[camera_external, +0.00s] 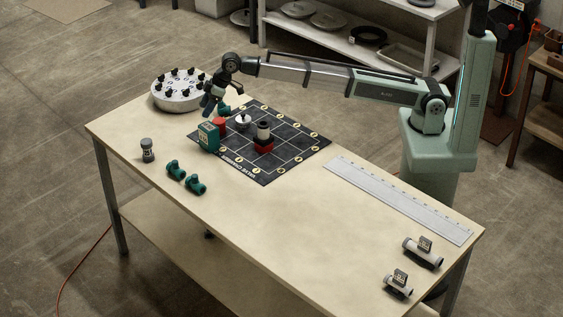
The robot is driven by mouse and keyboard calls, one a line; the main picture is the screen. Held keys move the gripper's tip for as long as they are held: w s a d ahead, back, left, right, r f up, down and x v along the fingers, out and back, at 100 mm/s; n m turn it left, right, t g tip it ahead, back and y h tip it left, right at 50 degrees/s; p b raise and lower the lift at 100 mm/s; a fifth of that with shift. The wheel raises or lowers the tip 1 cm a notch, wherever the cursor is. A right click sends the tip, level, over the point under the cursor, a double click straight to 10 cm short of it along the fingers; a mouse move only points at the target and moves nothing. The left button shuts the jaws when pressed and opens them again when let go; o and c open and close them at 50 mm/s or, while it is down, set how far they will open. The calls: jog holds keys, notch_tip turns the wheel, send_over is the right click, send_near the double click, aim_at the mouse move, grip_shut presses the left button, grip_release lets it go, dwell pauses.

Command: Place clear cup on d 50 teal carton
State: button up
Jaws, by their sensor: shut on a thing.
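My gripper (209,110) points down behind and above the carton, near the round white holder. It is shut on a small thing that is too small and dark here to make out. I cannot pick out a clear cup for sure anywhere in the view. A small teal piece (224,109) shows just right of my fingers; I cannot tell whether it touches them.
The black mat (289,155) holds a silver piece (243,120) and a red-and-black stack (264,140). A grey jar (147,150) and teal fittings (175,170) stand left. The white holder (178,97) is behind. The front middle is clear.

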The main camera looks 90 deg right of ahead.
jog(key=shift+f, duration=1.85)
jog(key=shift+f, duration=0.15)
jog(key=o, duration=1.1)
jog(key=shift+c, duration=0.2)
jog(key=v, duration=1.2)
